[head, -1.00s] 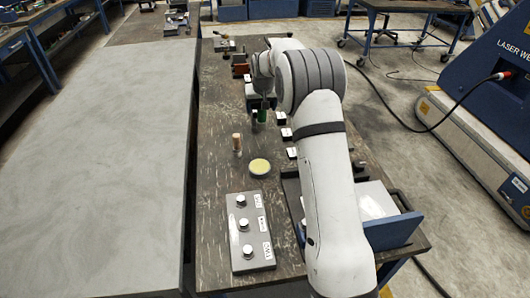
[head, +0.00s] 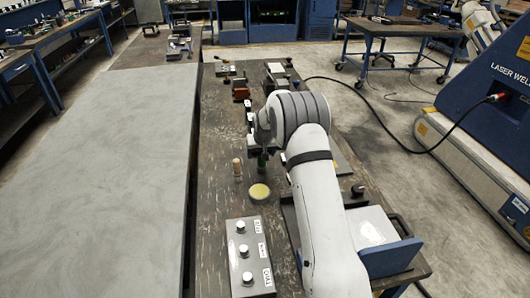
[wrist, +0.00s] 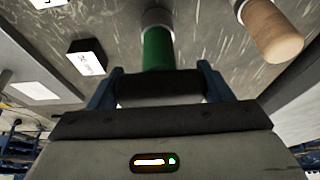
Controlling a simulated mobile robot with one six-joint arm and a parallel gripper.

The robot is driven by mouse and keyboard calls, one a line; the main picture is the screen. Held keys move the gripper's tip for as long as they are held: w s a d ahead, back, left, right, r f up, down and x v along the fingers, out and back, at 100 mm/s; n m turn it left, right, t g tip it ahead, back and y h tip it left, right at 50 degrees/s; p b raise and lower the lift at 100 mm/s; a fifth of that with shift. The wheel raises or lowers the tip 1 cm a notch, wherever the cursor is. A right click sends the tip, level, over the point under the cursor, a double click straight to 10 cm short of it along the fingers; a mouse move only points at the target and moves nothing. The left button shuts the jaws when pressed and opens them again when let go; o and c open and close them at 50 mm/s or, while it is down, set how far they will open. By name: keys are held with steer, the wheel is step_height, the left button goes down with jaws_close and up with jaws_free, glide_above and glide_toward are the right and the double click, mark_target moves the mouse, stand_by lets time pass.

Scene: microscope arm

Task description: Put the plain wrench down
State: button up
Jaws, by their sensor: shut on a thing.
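My gripper (head: 263,149) is over the dark workbench, mostly hidden by my arm in the head view. In the wrist view its blue fingers (wrist: 160,72) are closed around the dark part of a tool, which I take to be the plain wrench (wrist: 157,48). Beyond the fingers the tool has a green cylindrical part and a pale grey collar at its far end. The green part (head: 262,160) also shows below my gripper in the head view. I cannot tell whether its lower end touches the bench.
A wooden peg (head: 237,167) stands just left of the tool; it also shows in the wrist view (wrist: 273,32). A yellow round dish (head: 259,192) and a grey knob box (head: 247,256) are nearer. A black block with a white label (wrist: 87,58) is close by.

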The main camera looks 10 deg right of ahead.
steer(key=o, duration=0.8)
steer(key=shift+f, duration=0.2)
steer(key=o, duration=0.5)
steer(key=shift+r, duration=0.1)
steer(key=shift+c, duration=0.2)
steer(key=s+r+b, duration=0.2)
steer(key=s+r, duration=1.2)
steer(key=r, duration=0.4)
steer(key=s+d+r+g, duration=0.1)
steer(key=s, duration=3.3)
steer(key=shift+s+d+r+g, duration=0.2)
steer(key=shift+d+g, duration=0.1)
steer(key=shift+d, duration=0.05)
